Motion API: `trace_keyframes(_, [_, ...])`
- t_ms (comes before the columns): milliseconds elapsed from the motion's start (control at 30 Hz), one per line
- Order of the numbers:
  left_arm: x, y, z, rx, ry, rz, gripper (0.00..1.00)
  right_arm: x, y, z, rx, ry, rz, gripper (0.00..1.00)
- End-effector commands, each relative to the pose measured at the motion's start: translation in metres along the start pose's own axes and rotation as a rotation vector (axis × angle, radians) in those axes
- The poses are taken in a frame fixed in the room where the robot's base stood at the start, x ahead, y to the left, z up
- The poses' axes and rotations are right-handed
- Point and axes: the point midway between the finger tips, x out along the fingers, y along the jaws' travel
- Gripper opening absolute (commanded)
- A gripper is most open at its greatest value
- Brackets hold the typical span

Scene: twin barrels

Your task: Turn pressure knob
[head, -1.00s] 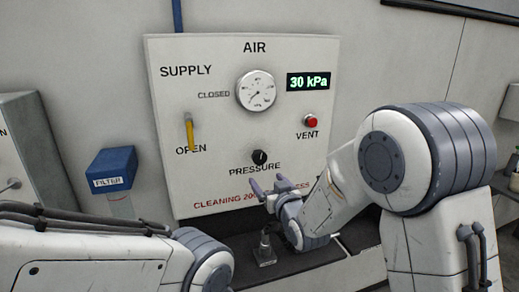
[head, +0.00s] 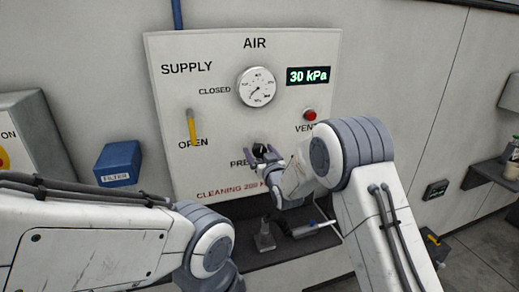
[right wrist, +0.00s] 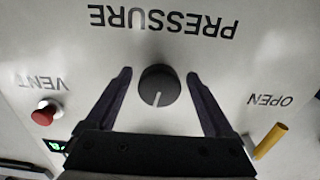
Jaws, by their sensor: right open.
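The black pressure knob (right wrist: 159,86) shows in the right wrist view, with a pale pointer line on its face. My right gripper (right wrist: 160,80) is open, with one dark finger on each side of the knob. Neither finger appears to touch it; how deep they reach around it I cannot tell. In the head view the right gripper (head: 262,155) is at the panel (head: 210,110), and the knob (head: 259,149) is partly hidden behind it. The display (head: 308,76) reads 30 kPa. My left arm is in the head view, but its gripper is not visible.
A yellow supply lever (head: 191,127) points down at OPEN. A red vent button (head: 310,114) is right of the knob. A round gauge (head: 257,87) is above. A blue filter box (head: 118,164) is at left. A nozzle tool (head: 300,229) lies on the ledge below.

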Motion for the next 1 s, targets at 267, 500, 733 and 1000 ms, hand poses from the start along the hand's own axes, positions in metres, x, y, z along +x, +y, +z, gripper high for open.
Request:
trace_keyframes(267, [0.000, 0.000, 0.000, 0.000, 0.000, 0.000, 0.50, 0.001, 0.000, 0.000, 0.000, 0.001, 0.000, 0.76])
trace_keyframes(500, [0.000, 0.000, 0.000, 0.000, 0.000, 0.000, 0.50, 0.000, 0.000, 0.000, 0.000, 0.001, -0.001, 0.04])
trace_keyframes(733, [0.024, -0.002, 0.001, -0.001, 0.000, 0.000, 0.50, 0.000, -0.001, 0.005, 0.087, 0.004, -0.002, 0.04])
trace_keyframes(1000, [0.069, -0.005, 0.004, 0.001, 0.000, 0.000, 0.50, 0.000, -0.002, 0.006, 0.340, 0.006, -0.003, 0.04])
